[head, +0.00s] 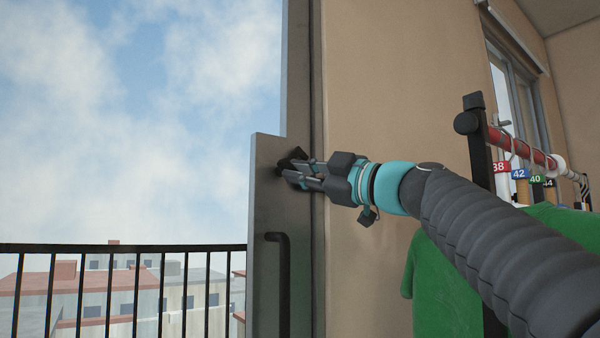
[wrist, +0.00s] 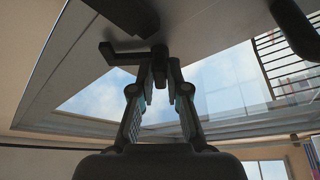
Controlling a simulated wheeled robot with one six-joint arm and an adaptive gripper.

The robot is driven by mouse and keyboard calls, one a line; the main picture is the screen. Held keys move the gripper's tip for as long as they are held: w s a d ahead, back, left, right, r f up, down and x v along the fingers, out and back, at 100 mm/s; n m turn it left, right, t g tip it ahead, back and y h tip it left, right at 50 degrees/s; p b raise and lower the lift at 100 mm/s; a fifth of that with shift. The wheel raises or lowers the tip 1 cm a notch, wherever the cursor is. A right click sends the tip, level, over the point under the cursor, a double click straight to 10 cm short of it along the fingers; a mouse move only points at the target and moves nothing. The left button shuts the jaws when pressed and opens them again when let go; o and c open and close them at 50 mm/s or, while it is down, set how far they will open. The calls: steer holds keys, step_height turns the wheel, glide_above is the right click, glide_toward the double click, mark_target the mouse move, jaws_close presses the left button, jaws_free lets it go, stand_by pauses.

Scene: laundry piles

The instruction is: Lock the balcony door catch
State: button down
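The black balcony door catch (head: 294,157) is on the grey door edge, above the black pull handle (head: 282,285). In the wrist view the catch (wrist: 127,14) has a flat lever (wrist: 120,52) reaching left and a dark stub. My gripper (head: 288,172) is at the catch and partly covers it in the head view. In the wrist view the fingertips of my gripper (wrist: 160,65) lie on either side of the stub, close to it. I cannot tell whether they press on it.
A black balcony railing (head: 120,247) runs at the left, with sky and buildings behind. At the right stands a clothes rack (head: 477,150) with numbered tags and a green garment (head: 447,290), close to my arm. The tan wall (head: 390,80) is bare.

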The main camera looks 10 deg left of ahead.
steer(key=shift+f+b, duration=0.2)
steer(key=shift+b, duration=0.25)
steer(key=shift+s+a+f+m+t+h+b, duration=0.15)
steer(key=shift+m+t+h+b, duration=0.2)
steer(key=shift+m+t+b, duration=1.4)
steer(key=shift+s+a+r+m+t+h+b, duration=0.15)
steer(key=shift+m+t+h+b, duration=0.25)
steer(key=shift+m, duration=2.6)
steer(key=shift+s+a+f+m+t+h+b, duration=0.2)
steer(key=shift+m+t+b, duration=1)
steer(key=shift+m, duration=1.15)
steer(key=shift+d+m, duration=0.15)
steer(key=shift+m, duration=0.15)
steer(key=c, duration=1.2)
jaws_free()
steer(key=shift+r, duration=0.1)
steer(key=shift+o, duration=0.2)
